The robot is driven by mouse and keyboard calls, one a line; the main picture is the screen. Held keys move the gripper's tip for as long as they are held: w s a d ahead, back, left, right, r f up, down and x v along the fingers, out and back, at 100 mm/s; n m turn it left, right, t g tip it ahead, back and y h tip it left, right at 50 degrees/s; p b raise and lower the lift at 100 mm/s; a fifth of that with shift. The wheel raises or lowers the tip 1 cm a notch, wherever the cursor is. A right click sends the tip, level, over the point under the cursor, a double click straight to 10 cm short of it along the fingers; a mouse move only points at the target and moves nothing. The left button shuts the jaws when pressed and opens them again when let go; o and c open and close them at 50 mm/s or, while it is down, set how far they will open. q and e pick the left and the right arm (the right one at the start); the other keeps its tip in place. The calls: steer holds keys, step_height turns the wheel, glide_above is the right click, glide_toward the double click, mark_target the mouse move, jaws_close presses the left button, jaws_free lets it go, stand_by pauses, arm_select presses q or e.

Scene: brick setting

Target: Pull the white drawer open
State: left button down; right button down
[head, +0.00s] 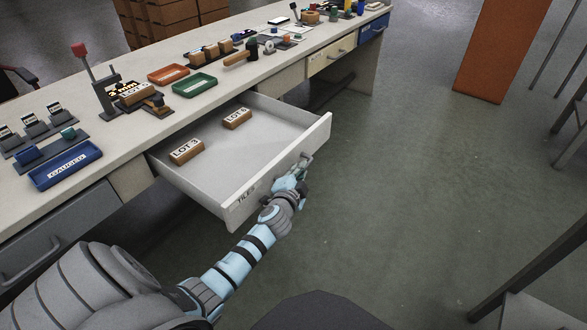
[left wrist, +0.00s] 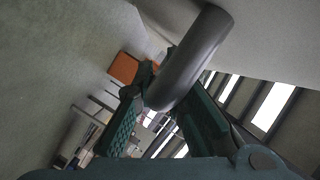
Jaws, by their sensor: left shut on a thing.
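The white drawer (head: 258,150) stands well out from under the bench in the head view. Its front bears a label reading TILES. Two brown blocks lie inside, marked LOT 3 (head: 187,151) and LOT 6 (head: 237,119). My left gripper (head: 301,166) is at the drawer's front, shut on its handle. In the left wrist view the grey handle bar (left wrist: 190,58) passes between the fingers of my left gripper (left wrist: 163,105). The gripper hides part of the handle in the head view. My right gripper is in neither view.
The bench top (head: 130,128) carries a blue tray (head: 65,168), a green tray (head: 194,85), an orange tray (head: 168,75) and small tools. A grey drawer (head: 60,230) and a cream drawer (head: 332,54) are shut. The floor (head: 400,190) right of the drawer is clear.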

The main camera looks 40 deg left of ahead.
arm_select(q)
steer(key=c, duration=1.9)
jaws_free()
steer(key=shift+a, duration=0.1)
steer(key=shift+s, duration=0.15)
steer(key=v, duration=1.1)
steer(key=shift+s+d+r, duration=0.1)
steer(key=shift+s+d, duration=0.1)
steer(key=shift+s, duration=0.1)
